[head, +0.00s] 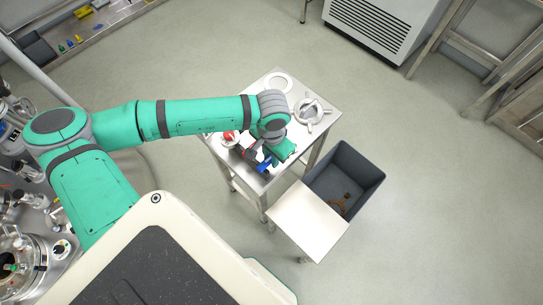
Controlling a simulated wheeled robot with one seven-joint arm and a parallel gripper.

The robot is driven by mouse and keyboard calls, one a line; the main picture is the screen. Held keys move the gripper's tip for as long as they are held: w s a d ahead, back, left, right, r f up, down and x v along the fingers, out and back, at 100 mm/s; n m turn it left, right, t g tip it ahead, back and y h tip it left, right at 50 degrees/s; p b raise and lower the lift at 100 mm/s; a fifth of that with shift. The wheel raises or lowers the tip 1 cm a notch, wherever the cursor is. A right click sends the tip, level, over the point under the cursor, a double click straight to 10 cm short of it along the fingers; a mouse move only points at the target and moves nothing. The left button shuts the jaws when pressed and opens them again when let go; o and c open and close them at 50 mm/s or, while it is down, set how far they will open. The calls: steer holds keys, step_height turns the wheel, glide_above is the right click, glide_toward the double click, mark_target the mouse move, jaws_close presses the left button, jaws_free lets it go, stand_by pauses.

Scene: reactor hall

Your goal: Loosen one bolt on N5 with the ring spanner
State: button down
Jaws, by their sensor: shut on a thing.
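My gripper (263,159) is low over the small steel table, near its front edge, below the grey wrist of my green arm. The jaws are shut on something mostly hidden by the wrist. A small blue piece (264,166) shows at the jaws; I cannot tell whether it belongs to the ring spanner. Reactor vessel fittings (22,262) stand at the lower left, well away from the gripper. I cannot make out N5 or its bolts among them.
The steel table (319,127) bears a white ring (279,81), a round metal part with arms (309,110) and a red-and-white item (230,138). A dark crate (371,172) and a pale flat top (307,220) stand beside it. Floor at right is clear.

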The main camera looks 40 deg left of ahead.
steer(key=shift+r, duration=3.5)
